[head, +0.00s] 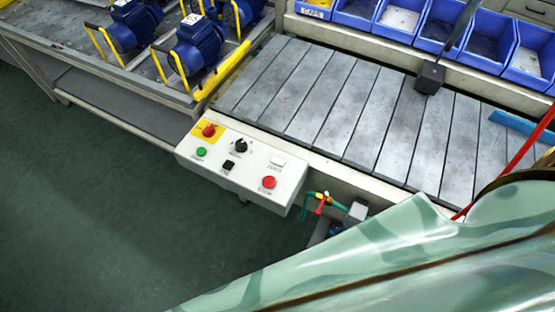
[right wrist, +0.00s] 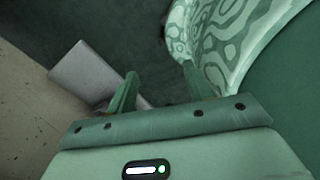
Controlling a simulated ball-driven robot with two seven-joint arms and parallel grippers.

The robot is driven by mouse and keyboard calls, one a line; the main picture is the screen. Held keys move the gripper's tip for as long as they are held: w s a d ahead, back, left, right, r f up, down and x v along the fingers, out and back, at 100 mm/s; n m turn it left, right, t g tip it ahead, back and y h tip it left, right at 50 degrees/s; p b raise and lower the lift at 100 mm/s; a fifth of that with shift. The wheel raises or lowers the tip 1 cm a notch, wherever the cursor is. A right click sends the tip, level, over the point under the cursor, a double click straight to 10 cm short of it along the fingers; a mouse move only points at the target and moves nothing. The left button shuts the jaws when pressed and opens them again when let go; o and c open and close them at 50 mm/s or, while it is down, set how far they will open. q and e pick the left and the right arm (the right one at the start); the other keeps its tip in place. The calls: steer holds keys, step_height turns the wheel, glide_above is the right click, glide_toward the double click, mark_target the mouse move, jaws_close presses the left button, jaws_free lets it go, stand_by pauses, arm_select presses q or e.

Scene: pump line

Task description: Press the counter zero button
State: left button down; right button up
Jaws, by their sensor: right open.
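A white control box (head: 240,170) is fixed at the front left corner of the slatted line in the head view. It carries a red mushroom button (head: 208,130) on a yellow plate, a green button (head: 201,152), a black rotary knob (head: 240,146), a small black square button (head: 228,165), a white rectangular button (head: 277,162) and a red button (head: 269,182). The labels are too small to read, so I cannot tell which is counter zero. My right gripper (right wrist: 160,70) is open and empty in the right wrist view, with no buttons visible there. My left gripper is out of view.
The slatted line (head: 330,105) is mostly clear, with a dark block on a rod (head: 429,78) above it. Blue pumps (head: 200,45) stand at upper left; blue bins (head: 445,25) line the back. Valve fittings (head: 320,203) sit right of the box. Floor is free in front.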

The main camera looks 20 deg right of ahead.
steer(key=shift+c, duration=0.3)
jaws_close()
stand_by(1.5)
